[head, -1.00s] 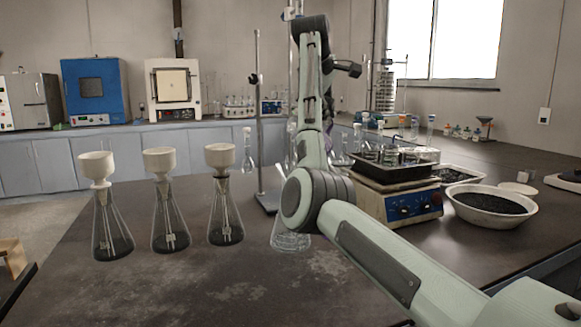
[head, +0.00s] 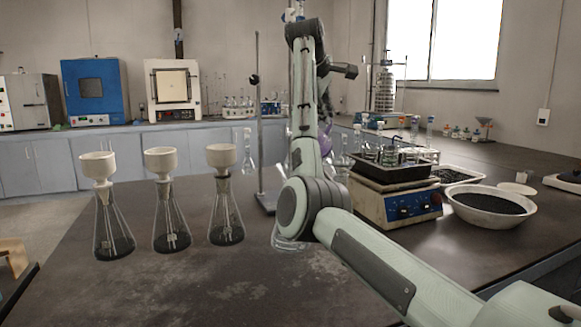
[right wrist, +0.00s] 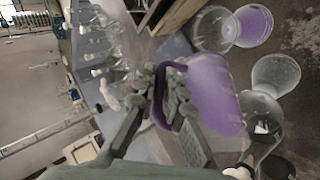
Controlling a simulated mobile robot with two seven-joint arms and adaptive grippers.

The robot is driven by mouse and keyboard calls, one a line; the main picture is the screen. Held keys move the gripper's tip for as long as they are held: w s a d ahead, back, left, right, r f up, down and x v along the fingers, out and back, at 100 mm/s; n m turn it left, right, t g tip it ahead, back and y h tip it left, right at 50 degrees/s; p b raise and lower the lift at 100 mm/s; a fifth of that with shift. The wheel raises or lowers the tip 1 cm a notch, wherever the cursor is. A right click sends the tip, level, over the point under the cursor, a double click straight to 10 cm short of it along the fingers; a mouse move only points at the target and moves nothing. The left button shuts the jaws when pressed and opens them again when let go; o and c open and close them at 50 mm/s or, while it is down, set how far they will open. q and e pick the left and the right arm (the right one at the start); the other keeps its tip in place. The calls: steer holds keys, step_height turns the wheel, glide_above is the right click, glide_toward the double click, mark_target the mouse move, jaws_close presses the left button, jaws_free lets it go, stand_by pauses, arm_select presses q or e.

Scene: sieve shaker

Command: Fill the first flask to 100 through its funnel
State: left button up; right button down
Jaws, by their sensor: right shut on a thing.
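Three conical flasks stand in a row on the dark bench, the left flask (head: 112,232), the middle flask (head: 170,230) and the right flask (head: 226,222). Each has a white funnel in its mouth: left (head: 97,166), middle (head: 160,160), right (head: 221,156). Which flask counts as first is not marked. My right gripper (right wrist: 168,92) is shut on a vessel of purple liquid (right wrist: 210,88). A bit of that purple (head: 326,146) shows behind my right arm in the head view. The gripper itself is mostly hidden there. My left gripper is out of view.
A balance-like device (head: 405,205) with a black tray of glassware stands right of my arm, beside a white bowl of dark grains (head: 490,202). A stand rod (head: 258,100) rises behind. A glass vessel (head: 287,242) is partly hidden by my elbow. The front bench is clear.

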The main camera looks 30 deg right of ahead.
stand_by(0.4)
steer(key=shift+a+r+h, duration=0.1)
steer(key=shift+h, duration=0.3)
stand_by(0.6)
steer(key=shift+a, duration=0.1)
stand_by(0.4)
stand_by(0.4)
steer(key=shift+a+h, duration=0.1)
steer(key=shift+h, duration=0.2)
stand_by(0.7)
